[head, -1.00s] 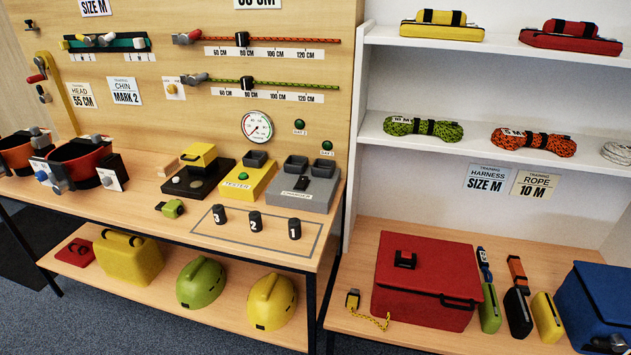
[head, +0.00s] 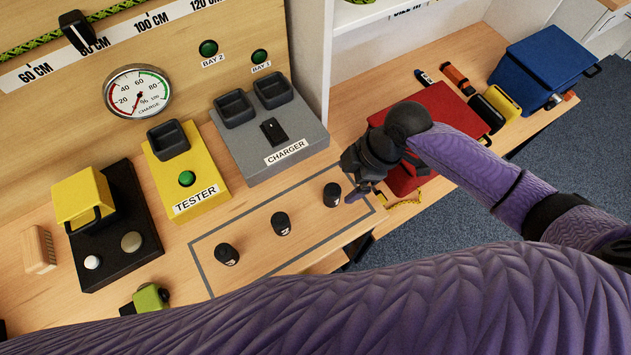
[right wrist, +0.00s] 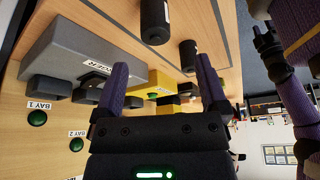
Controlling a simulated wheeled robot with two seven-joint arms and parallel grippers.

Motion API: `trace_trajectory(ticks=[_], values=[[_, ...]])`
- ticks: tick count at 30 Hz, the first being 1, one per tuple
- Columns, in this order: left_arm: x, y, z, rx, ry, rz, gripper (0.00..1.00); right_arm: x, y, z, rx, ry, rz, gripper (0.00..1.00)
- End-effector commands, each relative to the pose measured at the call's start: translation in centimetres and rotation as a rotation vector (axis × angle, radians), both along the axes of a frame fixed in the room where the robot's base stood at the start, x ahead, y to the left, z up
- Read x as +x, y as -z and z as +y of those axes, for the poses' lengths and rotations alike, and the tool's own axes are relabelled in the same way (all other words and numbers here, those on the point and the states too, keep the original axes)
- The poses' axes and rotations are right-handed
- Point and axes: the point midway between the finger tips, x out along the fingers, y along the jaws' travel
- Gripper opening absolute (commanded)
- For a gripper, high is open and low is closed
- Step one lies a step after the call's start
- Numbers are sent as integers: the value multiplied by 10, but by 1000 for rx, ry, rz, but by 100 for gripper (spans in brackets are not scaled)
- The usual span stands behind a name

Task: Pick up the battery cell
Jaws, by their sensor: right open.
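Three black battery cells stand upright in the outlined rectangle on the bench: a left one (head: 227,254), a middle one (head: 281,223) and a right one (head: 332,194). My right gripper (head: 358,190) is just right of the right cell, at the bench's front edge. In the right wrist view its fingers (right wrist: 157,67) are apart with nothing held between them. A near cell (right wrist: 155,20) and a farther cell (right wrist: 188,55) show beyond the fingertips there. The numbers on the cells are not readable now. My left gripper is not in view.
Behind the cells are the grey charger (head: 265,135) with two empty bays and the yellow tester (head: 187,165). A black board with a yellow block (head: 84,196) is at left. A red case (head: 440,105) lies beyond my right gripper.

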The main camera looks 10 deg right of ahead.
Motion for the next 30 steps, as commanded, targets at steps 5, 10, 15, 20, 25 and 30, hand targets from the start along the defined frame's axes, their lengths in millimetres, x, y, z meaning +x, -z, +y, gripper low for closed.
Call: trace_trajectory(ticks=[5,10,15,20,25,30], values=[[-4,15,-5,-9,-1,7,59,3,31,12,1,2,1,93],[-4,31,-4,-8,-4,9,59,9,62,25,1,3,2,93],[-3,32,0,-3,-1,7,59,10,69,29,-2,3,-1,93],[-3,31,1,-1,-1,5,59,10,67,28,-1,3,-2,86],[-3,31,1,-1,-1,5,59,10,67,28,-1,4,-2,50],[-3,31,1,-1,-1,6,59,10,67,28,-1,4,-2,14]])
